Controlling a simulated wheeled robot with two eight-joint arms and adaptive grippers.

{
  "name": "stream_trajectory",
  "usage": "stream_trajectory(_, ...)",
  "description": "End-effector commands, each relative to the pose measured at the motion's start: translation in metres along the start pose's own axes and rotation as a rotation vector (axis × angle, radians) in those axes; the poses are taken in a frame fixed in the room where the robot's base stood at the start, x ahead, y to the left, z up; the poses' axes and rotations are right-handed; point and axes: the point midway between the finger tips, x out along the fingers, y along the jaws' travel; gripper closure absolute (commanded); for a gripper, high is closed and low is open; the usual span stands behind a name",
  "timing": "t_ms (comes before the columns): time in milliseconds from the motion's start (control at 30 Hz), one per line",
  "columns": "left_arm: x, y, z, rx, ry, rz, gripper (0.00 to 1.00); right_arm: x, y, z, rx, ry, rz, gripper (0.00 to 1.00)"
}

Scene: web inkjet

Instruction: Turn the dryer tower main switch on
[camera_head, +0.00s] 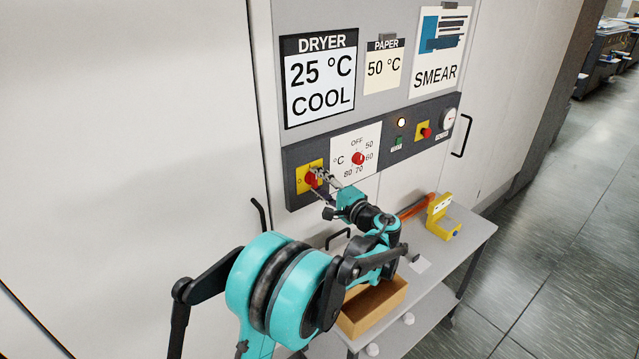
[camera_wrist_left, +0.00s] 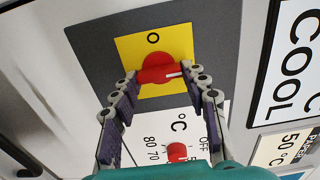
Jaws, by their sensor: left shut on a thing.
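The dryer tower main switch is a red rotary knob (camera_head: 310,179) on a yellow plate at the left end of the dark control strip. My left gripper (camera_head: 317,174) reaches it from the lower right and is shut on the knob. In the left wrist view the red knob (camera_wrist_left: 155,69) sits between the two fingertips of the left gripper (camera_wrist_left: 160,75). A white mark on the knob points toward the right of that picture, and an "O" is printed on the yellow plate (camera_wrist_left: 128,50) above it. My right gripper is not in view.
A red temperature dial (camera_head: 358,158) sits just right of the switch. Farther right are a lit lamp (camera_head: 401,122), a green button (camera_head: 397,143), another red knob (camera_head: 426,133) and a gauge (camera_head: 448,118). A shelf below holds a yellow block (camera_head: 440,217) and a cardboard box (camera_head: 372,307).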

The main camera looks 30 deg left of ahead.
Motion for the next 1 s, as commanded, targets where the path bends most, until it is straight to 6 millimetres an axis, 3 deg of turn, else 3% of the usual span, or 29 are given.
stream_trajectory(600, 0.0, 0.0002, -0.0003, 0.041, 0.001, 0.0, 0.84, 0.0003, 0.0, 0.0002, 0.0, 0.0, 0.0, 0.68)
stream_trajectory(633, 0.0, 0.0002, -0.0003, 0.041, 0.001, 0.0, 0.5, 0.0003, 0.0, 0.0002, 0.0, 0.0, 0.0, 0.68)
stream_trajectory(700, 0.0, 0.0002, -0.0003, 0.04, 0.001, 0.0, 0.34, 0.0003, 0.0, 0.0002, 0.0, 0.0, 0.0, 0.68)
stream_trajectory(1000, -0.0009, 0.0003, -0.0002, 0.039, 0.001, 0.0, 0.34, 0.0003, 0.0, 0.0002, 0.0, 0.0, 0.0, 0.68)
